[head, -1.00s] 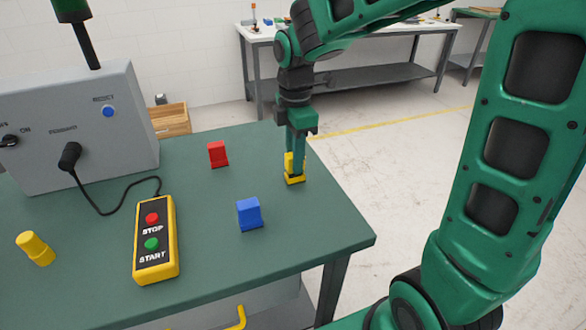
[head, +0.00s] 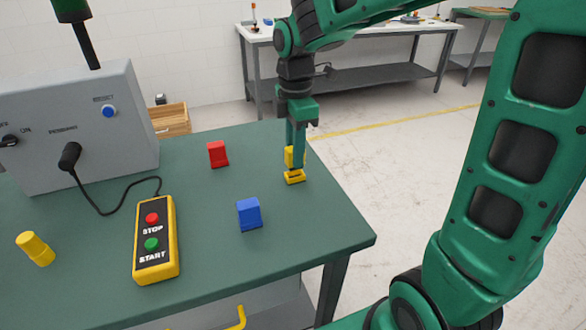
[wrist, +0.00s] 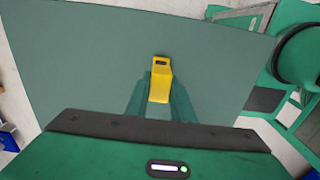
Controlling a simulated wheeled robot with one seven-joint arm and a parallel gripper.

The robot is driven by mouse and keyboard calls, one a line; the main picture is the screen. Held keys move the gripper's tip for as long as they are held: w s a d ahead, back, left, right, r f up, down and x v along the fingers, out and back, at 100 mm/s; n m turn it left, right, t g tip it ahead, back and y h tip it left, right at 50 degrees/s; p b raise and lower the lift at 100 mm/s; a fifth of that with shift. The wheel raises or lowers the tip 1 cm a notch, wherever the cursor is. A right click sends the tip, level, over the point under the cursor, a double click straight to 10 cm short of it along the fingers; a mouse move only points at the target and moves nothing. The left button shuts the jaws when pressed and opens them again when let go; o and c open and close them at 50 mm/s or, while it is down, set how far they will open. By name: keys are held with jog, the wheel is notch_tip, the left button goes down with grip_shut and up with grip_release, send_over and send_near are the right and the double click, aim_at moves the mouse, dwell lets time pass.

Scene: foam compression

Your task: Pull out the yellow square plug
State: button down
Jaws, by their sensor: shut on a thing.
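The yellow square plug (head: 289,156) is between the fingers of my gripper (head: 293,164), at the far right part of the green table. Its yellow base (head: 294,177) sits on the table just below. A dark gap or opening shows between the plug and the base. In the wrist view the plug (wrist: 159,88) lies between the green fingertips, and the base (wrist: 161,63) shows a dark slot beyond it. My gripper is shut on the plug. The fingers hide part of the plug, so I cannot tell whether its lower end is fully clear of the base.
A red block (head: 218,154) and a blue block (head: 249,214) stand on the green table (head: 200,267). A yellow-and-black STOP/START box (head: 155,240), a yellow cylindrical piece (head: 36,248) and a grey machine (head: 80,130) are to the left. The table's right edge is close to my gripper.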

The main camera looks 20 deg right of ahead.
jog(key=shift+r, duration=1.95)
jog(key=shift+s, duration=0.1)
